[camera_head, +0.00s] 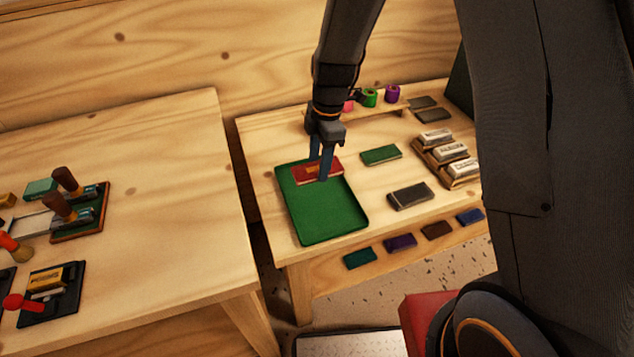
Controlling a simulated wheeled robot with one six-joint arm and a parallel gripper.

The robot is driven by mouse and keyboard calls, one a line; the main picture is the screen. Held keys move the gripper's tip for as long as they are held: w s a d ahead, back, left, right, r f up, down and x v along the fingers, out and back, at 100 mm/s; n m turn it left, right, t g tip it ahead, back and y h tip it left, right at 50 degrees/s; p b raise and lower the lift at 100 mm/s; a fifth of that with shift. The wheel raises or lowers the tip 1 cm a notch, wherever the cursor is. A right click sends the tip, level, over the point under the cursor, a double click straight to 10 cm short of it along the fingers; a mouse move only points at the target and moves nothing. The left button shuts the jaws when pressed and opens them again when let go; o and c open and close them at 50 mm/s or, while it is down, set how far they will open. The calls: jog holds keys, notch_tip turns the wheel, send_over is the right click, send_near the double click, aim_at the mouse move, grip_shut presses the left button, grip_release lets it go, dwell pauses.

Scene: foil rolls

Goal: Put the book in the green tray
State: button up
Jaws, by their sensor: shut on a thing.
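A red book (303,174) with a gold patch is at the far end of the green tray (325,215). My gripper (320,168) points down, with its blue fingers shut on the book. The book appears within the tray's outline. I cannot tell whether it touches the tray floor or hangs just above it. The fingers hide part of the book. The near part of the tray is bare.
A green book (381,155) and a dark book (410,196) lie right of the tray. Foil rolls (370,97) stand on a rack behind. Labelled bars (449,153) sit farther right. A second table (170,200) with tools is at left, across a gap.

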aim_at(317, 196)
jog(key=shift+f+p, duration=1.35)
jog(key=shift+f, duration=3.4)
jog(key=shift+f, duration=0.15)
jog(key=o, duration=1.2)
